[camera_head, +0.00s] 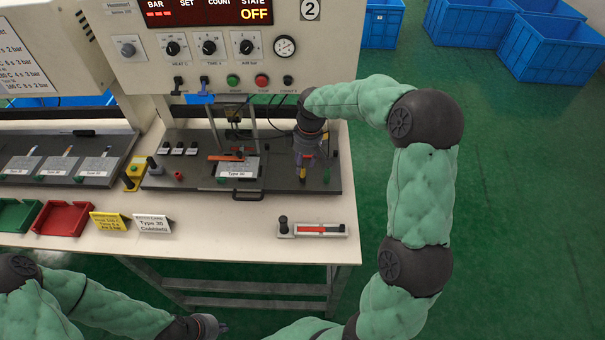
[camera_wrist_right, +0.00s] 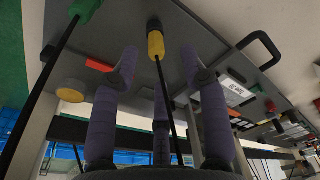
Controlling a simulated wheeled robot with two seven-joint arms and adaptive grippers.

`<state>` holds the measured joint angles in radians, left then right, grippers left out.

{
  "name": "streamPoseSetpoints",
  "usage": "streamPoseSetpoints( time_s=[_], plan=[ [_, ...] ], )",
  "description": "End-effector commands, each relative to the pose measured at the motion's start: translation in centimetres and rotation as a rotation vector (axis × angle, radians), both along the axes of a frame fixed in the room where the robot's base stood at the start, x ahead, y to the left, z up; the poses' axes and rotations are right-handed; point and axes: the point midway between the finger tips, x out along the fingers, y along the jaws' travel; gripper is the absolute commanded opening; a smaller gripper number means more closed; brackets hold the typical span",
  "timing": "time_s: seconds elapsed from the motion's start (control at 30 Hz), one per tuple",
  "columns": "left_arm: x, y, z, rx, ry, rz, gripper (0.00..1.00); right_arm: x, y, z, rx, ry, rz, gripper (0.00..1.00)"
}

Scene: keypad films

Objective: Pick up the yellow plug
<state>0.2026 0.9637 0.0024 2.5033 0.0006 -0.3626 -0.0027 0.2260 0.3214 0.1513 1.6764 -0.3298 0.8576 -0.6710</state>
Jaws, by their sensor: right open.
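The yellow plug (camera_head: 303,173) stands near the right end of the dark work plate, just below my right gripper in the head view. In the right wrist view the yellow plug (camera_wrist_right: 156,44) has a dark end and a thin black cable or rod running from it. My right gripper (camera_head: 308,160) is open, and its purple fingers (camera_wrist_right: 158,62) are spread around the plug with gaps at the sides. No clear contact shows. My left gripper (camera_head: 218,327) is low at the bottom of the head view, away from the table; its fingers are too small to judge.
A green-tipped part (camera_wrist_right: 84,10) with a black rod stands close beside the plug. The dark work plate (camera_head: 275,182) holds a Type 30 block (camera_head: 238,172). The control panel (camera_head: 230,75) rises behind. A red slider gauge (camera_head: 312,230) lies in front.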

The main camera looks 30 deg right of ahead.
Motion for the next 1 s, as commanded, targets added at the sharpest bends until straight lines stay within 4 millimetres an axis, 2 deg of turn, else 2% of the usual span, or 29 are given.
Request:
streamPoseSetpoints(
  time_s=[0.3, 0.57, 0.63, 0.73, 0.77, 1.0],
  plan=[
    [0.0, 0.0, -1.5, 0.000, 0.000, 0.000, 0.00, 0.3, -0.1, -4.4, 0.000, 0.002, 0.001, 0.45],
    [0.0, 0.0, -1.5, 0.000, 0.000, 0.000, 0.00, 0.4, -0.1, -4.7, 0.000, 0.000, 0.000, 0.45],
    [0.0, 0.0, -1.5, 0.000, 0.000, 0.000, 0.00, 0.4, -0.1, -4.7, 0.000, 0.000, 0.000, 0.31],
    [0.0, 0.0, -1.5, 0.000, 0.000, 0.000, 0.00, 0.4, -0.1, -4.7, 0.000, 0.000, 0.000, 0.02],
    [0.0, 0.0, -1.5, 0.000, 0.000, 0.000, 0.00, 0.4, -0.1, -4.7, 0.000, 0.000, 0.000, 0.00],
    [0.0, 0.0, -1.5, 0.000, 0.000, 0.000, 0.00, 0.4, 0.0, -4.7, 0.000, 0.000, 0.000, 0.00]
  ],
)
